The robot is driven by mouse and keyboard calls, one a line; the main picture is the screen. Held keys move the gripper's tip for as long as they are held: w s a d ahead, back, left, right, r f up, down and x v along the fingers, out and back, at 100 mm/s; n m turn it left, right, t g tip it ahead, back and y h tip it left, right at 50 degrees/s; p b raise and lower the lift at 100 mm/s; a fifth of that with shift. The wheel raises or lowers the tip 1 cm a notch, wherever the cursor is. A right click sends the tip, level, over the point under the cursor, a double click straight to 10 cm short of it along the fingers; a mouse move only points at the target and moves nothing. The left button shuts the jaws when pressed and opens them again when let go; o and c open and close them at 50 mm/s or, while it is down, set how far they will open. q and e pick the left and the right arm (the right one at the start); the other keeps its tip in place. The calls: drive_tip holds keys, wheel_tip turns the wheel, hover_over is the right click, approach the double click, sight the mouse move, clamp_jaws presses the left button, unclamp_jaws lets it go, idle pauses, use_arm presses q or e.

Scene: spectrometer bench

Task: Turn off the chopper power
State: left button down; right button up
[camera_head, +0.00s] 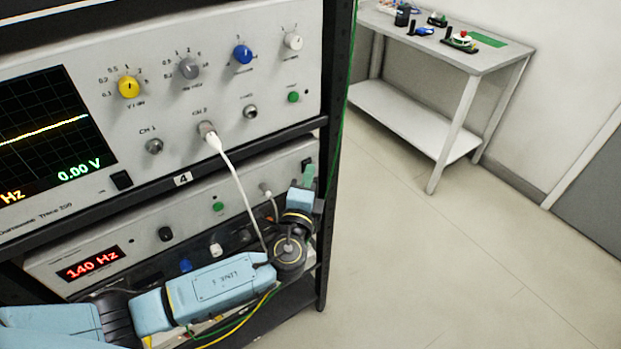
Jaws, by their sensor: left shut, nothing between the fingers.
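The chopper controller (130,236) is the lower grey box in the rack, below the oscilloscope. Its red display (92,263) is lit and reads 140 Hz. A small black switch (306,162) sits at the upper right end of its panel, partly hidden behind my left gripper. My left arm comes in from the lower left across the lower part of this panel. My left gripper (309,174) points up at the panel's right end, shut and empty, close to the switch. I cannot tell whether it touches. My right gripper is out of view.
The oscilloscope (215,100) above has knobs and a lit screen. A white cable (235,175) hangs from its CH 2 socket past my wrist. A black rack post (334,140) stands just right of the gripper. A side table (460,60) stands beyond open floor.

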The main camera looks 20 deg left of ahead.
use_arm(q)
drive_tip(key=shift+w+a+r+n+g+p, duration=0.1)
drive_tip(key=shift+a+r+n+g+p, duration=0.1)
drive_tip(key=shift+n+g+p, duration=0.1)
drive_tip(key=s+d, duration=0.2)
drive_tip(key=s, duration=0.4)
drive_tip(key=s+d+r+b, duration=0.1)
drive_tip(key=s+d, duration=0.1)
drive_tip(key=s, duration=0.4)
drive_tip(key=shift+s+d, duration=0.25)
drive_tip(key=shift+f, duration=0.1)
